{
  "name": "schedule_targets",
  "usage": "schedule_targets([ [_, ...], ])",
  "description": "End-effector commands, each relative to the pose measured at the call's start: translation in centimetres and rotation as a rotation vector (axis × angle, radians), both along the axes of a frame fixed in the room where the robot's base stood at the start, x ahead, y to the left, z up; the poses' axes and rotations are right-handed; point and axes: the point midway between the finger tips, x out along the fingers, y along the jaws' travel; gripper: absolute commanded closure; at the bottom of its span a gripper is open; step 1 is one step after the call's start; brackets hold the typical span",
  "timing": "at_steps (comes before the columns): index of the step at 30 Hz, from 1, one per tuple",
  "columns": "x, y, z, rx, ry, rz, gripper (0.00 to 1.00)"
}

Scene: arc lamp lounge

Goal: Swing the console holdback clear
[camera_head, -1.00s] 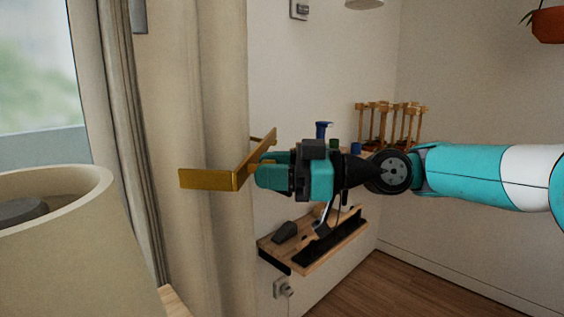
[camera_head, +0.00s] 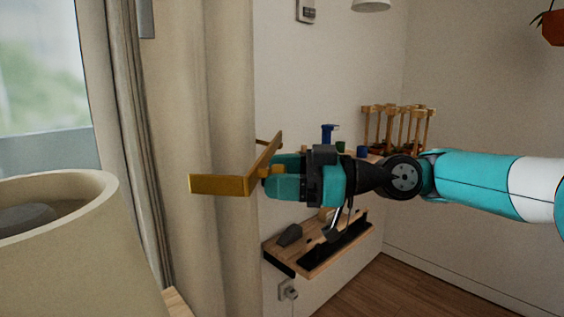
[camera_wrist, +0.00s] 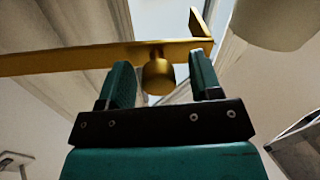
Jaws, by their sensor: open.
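The console holdback is a brass, L-shaped bar (camera_head: 220,185) in front of the curtain, with one arm running back towards the wall. A round brass knob sticks out from the bar and shows clearly in the wrist view (camera_wrist: 159,76). My gripper (camera_head: 274,178) is at the bar from the right. In the wrist view my gripper (camera_wrist: 160,84) is open, with one teal finger on each side of the knob. Gaps show between the knob and both fingers. The fingertips are close to the bar; I cannot tell whether they touch it.
Beige curtains (camera_head: 185,120) hang behind the bar by a window. A large lampshade (camera_head: 70,255) fills the lower left. A wooden wall shelf (camera_head: 318,250) is below my gripper. A wooden rack (camera_head: 398,125) stands behind my arm. A hanging plant pot (camera_head: 552,25) is at upper right.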

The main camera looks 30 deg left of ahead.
Motion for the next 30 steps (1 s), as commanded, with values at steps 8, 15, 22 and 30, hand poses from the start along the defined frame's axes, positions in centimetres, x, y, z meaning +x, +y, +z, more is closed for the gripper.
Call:
schedule_targets([
  [8,0.1,0.0,0.9,0.003,-0.003,-0.002,0.41],
  [15,0.0,0.0,6.0,0.005,-0.006,-0.001,0.41],
  [22,-0.1,0.0,12.3,0.004,-0.006,0.000,0.41],
  [30,-0.1,0.0,18.3,0.001,-0.002,0.001,0.41],
])
